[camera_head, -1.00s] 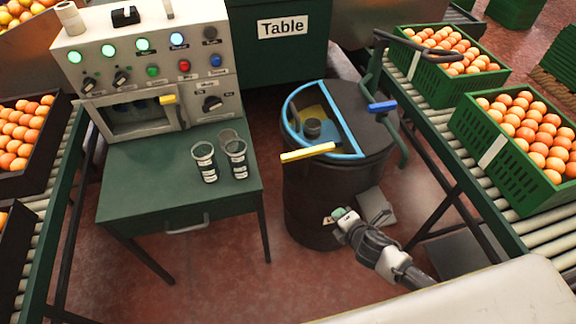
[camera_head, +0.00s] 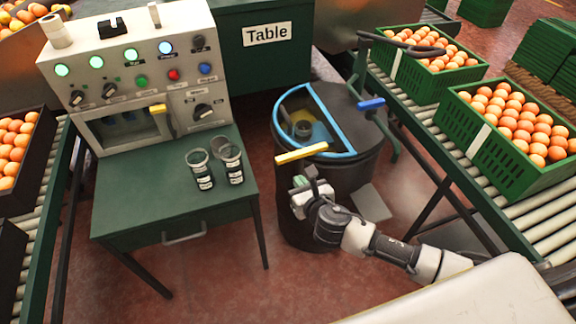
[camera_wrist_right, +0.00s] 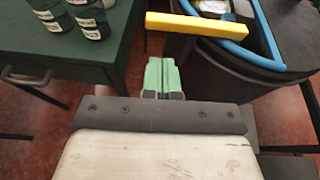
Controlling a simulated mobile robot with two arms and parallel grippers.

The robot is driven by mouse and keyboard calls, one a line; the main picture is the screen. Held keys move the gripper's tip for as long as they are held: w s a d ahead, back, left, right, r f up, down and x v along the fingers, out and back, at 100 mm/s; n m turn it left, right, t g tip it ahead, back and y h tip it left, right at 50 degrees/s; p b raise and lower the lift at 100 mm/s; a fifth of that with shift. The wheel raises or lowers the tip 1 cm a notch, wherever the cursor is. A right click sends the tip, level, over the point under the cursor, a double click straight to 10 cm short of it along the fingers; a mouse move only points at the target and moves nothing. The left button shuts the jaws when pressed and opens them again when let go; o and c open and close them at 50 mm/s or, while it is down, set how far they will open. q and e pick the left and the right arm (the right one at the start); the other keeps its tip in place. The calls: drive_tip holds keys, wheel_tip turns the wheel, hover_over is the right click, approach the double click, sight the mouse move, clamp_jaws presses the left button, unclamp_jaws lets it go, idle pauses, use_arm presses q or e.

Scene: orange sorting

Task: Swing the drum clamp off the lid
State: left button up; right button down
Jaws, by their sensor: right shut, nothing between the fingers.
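A dark drum (camera_head: 358,168) stands right of the green table, with a blue-rimmed half-open top (camera_head: 335,118). A yellow bar (camera_head: 301,154) sticks out from the front left of the blue rim. A blue grip (camera_head: 371,104) sits at the lid's right side, by a dark green bent pipe (camera_head: 392,139). I cannot tell for sure which part is the clamp. My right gripper (camera_head: 302,180) is shut and empty, just below the yellow bar, in front of the drum. In the right wrist view its green fingertips (camera_wrist_right: 162,75) lie close below the yellow bar (camera_wrist_right: 198,29), apparently apart from it.
A roller conveyor (camera_head: 440,135) with green crates of oranges (camera_head: 505,170) runs along the right. Red floor is open between table and drum.

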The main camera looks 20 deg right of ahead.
sight(279, 158)
drive_tip(key=x, duration=0.5)
drive_tip(key=r+x, duration=0.1)
drive_tip(key=x, duration=0.2)
drive_tip(key=shift+w, duration=0.15)
drive_tip(key=shift+w+a+r+m+h, duration=0.1)
drive_tip(key=shift+w+a+m+h, duration=0.1)
drive_tip(key=shift+m+h, duration=0.5)
drive_tip(key=shift+w+a+m+h, duration=0.2)
drive_tip(key=shift+m+h, duration=0.15)
drive_tip(key=shift+h, duration=0.2)
drive_tip(key=shift+w+a+m+h, duration=0.1)
drive_tip(key=shift+w+m+h, duration=0.1)
drive_tip(key=shift+m+h, duration=0.25)
drive_tip(key=shift+w+a+m+g+h+p, duration=0.1)
drive_tip(key=shift+w+m+g+h+p, duration=0.1)
drive_tip(key=shift+m+h, duration=0.25)
drive_tip(key=shift+w+a+m+g+h+p, duration=0.1)
drive_tip(key=shift+w+m+g+h+p, duration=0.15)
drive_tip(key=shift+h, duration=0.4)
drive_tip(key=m+h, duration=0.1)
drive_tip(key=w+m+g+h, duration=0.1)
drive_tip(key=shift+w+a+h, duration=0.1)
drive_tip(key=shift+w+h, duration=0.05)
drive_tip(key=shift+h, duration=0.25)
drive_tip(key=shift+w+m+g+h+b, duration=0.35)
drive_tip(key=shift+m+g+h+b, duration=0.15)
drive_tip(key=shift+m+h, duration=0.3)
drive_tip(key=shift+w+m+g+h+b, duration=0.35)
drive_tip(key=shift+m+g+h, duration=0.1)
drive_tip(key=shift+m+h, duration=0.3)
